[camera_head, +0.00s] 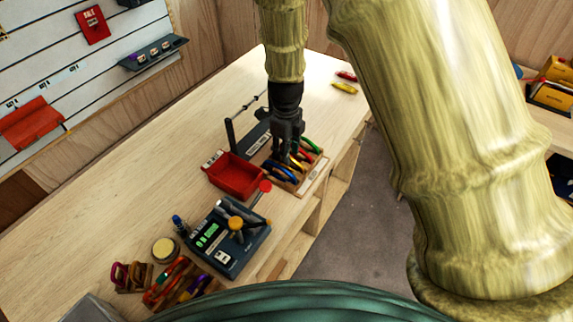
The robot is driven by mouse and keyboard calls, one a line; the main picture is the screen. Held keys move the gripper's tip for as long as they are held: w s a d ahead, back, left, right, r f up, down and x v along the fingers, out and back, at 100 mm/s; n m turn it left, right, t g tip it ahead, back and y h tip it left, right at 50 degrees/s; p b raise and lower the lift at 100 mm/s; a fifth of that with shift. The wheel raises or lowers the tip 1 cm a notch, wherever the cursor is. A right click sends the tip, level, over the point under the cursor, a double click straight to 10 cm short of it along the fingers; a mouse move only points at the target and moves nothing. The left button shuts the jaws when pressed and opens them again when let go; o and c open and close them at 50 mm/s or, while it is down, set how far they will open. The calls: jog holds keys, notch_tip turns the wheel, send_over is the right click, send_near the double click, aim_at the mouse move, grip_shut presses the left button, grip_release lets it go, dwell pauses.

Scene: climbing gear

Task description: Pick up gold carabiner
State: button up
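Several coloured carabiners stand in a wooden rack on the workbench: blue (284,173), gold (297,164), green (312,146), and a red one beside the green. My gripper (287,157) points down from above over the rack, with its dark fingers close to the gold carabiner. The fingers partly hide the carabiners behind them. At this size I cannot tell whether the fingers are apart, shut, or touching the gold carabiner.
A red bin (236,178) stands left of the rack. A dark device with a screen (228,236) sits nearer, beside a round tin (165,250) and more carabiners (170,282). Yellow (344,88) and red items lie at the far end. The bench's left side is largely clear.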

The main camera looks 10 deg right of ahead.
jog(key=shift+f+b, duration=1.05)
jog(key=shift+f, duration=0.45)
grip_shut()
